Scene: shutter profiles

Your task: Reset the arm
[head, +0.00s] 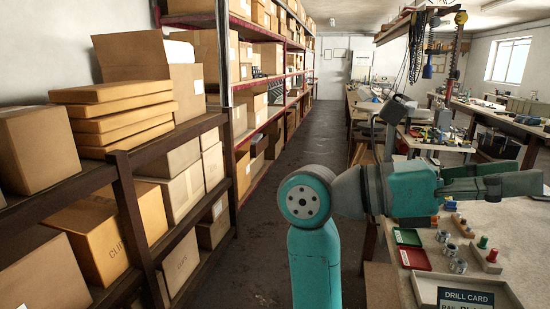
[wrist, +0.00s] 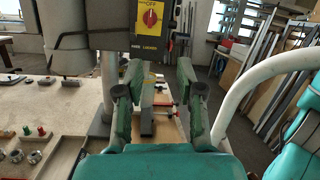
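My arm (head: 316,235) is teal with dark grey joints. In the head view it rises at the lower middle and its forearm bends to the right over the workbench (head: 515,225). My gripper (head: 515,177) points right above the bench. In the wrist view my gripper (wrist: 159,78) shows two green-grey fingers standing well apart, with nothing held between them. A narrow grey bar (wrist: 147,115) shows behind the gap, and I see no contact with it.
Shelves with cardboard boxes (head: 110,115) line the left, beside a clear aisle (head: 300,180). On the bench are a red tray (head: 414,259), small fittings and a drill card (head: 466,299). A machine with a red switch (wrist: 151,15) and a white curved tube (wrist: 235,95) stand near my gripper.

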